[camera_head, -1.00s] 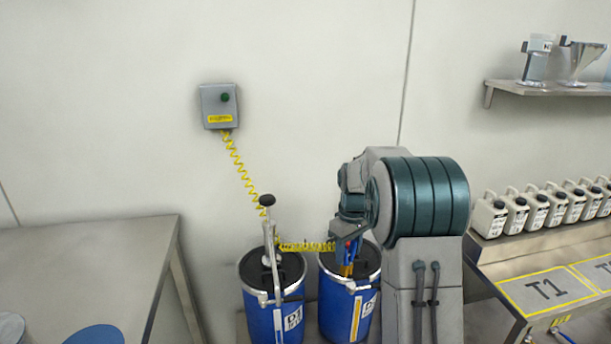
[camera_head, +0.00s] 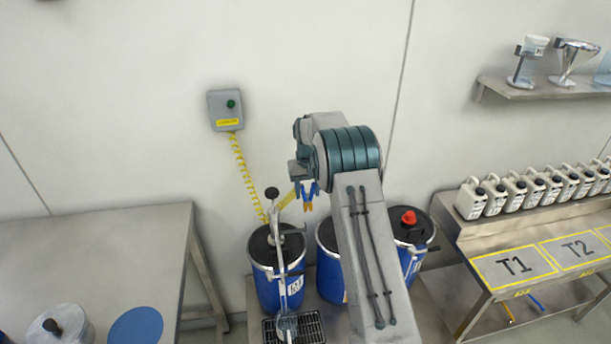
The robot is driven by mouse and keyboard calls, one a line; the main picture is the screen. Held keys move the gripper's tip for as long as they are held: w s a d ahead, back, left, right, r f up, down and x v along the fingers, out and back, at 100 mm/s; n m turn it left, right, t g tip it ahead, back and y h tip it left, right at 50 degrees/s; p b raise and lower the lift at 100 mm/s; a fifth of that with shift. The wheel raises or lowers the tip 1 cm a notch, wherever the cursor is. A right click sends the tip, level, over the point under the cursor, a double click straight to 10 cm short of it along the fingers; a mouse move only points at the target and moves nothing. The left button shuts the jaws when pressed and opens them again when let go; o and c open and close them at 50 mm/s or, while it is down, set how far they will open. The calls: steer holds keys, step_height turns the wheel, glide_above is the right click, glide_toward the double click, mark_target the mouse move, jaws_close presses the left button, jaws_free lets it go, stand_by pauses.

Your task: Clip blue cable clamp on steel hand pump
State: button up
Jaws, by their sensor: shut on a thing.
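The steel hand pump (camera_head: 274,237) stands upright on the left blue drum, with a black knob on top and a spout reaching down in front. My gripper (camera_head: 306,183) is raised in the air to the right of the knob, apart from the pump. It is shut on the blue cable clamp (camera_head: 311,190), whose forked blue parts and orange tips hang downward. The yellow coiled cable (camera_head: 237,165) runs from the grey wall box (camera_head: 224,110) down behind the pump. A yellow stretch rises to the gripper. The fingers are too small to see clearly.
A second blue drum (camera_head: 328,275) is partly hidden by my arm; a third (camera_head: 413,258) has a red cap. A clear vessel (camera_head: 287,325) stands under the spout on a grate. Steel tables (camera_head: 95,245) flank left and right.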

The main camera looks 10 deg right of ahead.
mark_target(306, 210)
steer(key=shift+w+a+r, duration=0.2)
steer(key=shift+w+a, duration=0.05)
steer(key=shift+a, duration=0.05)
steer(key=shift+f, duration=0.2)
steer(key=shift+f+b, duration=1.1)
steer(key=shift+f, duration=1.2)
steer(key=shift+f, duration=0.2)
steer(key=shift+f+b, duration=1.25)
steer(key=shift+f, duration=0.2)
steer(key=shift+f+b, duration=0.55)
stand_by(0.3)
steer(key=o, duration=0.8)
steer(key=shift+o, duration=0.2)
